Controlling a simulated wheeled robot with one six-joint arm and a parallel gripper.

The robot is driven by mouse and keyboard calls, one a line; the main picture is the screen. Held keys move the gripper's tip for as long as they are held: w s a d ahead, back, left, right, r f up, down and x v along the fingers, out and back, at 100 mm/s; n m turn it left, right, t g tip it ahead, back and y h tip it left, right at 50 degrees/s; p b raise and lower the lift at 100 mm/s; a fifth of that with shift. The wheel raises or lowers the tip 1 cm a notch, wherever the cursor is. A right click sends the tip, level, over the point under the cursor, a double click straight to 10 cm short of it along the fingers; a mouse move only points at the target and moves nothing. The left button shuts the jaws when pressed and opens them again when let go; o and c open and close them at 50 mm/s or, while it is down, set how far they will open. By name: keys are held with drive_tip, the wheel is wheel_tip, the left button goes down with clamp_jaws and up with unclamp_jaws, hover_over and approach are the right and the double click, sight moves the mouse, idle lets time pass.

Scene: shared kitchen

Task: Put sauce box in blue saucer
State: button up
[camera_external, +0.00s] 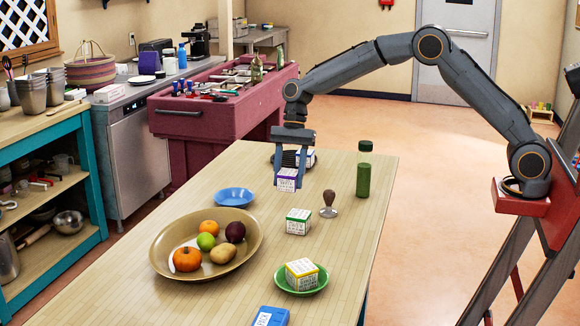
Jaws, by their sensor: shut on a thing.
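My gripper (290,166) points down over the table and is shut on a small white box with purple edges (286,181). The label is too small to read, so I cannot tell if it is the sauce box. The held box appears to be slightly above the tabletop, though its exact height is unclear.
A white box with green edges (297,223), a stamp-like tool (328,205) and a green bottle (363,170) stand nearby. A fruit bowl (165,243) is in front of the saucer. A green saucer (318,287) holds a yellow-edged box (301,272). Another box (307,158) is behind my gripper.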

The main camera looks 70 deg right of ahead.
drive_tip(key=shift+w+r, duration=0.2)
drive_tip(key=shift+r, duration=0.3)
drive_tip(key=shift+w+r, duration=0.15)
drive_tip(key=shift+r, duration=0.3)
drive_tip(key=w+r+m+t+h+b, duration=0.1)
drive_tip(key=w+r+m+t+b, duration=0.25)
drive_tip(key=w+m, duration=0.8)
drive_tip(key=w+f+p, duration=0.1)
drive_tip(key=f, duration=0.1)
drive_tip(key=w+f+n+p, duration=0.1)
drive_tip(key=f, duration=0.2)
drive_tip(key=f+n+p, duration=0.1)
drive_tip(key=f+p, duration=0.1)
drive_tip(key=f, duration=0.1)
drive_tip(key=shift+w+f+n, duration=0.15)
drive_tip(key=shift+w+n, duration=0.1)
drive_tip(key=shift+w, duration=0.15)
drive_tip(key=shift+f, duration=0.25)
drive_tip(key=shift+f+b, duration=0.3)
drive_tip(key=shift+f, duration=0.3)
drive_tip(key=o, duration=1.1)
drive_tip(key=shift+o, duration=0.2)
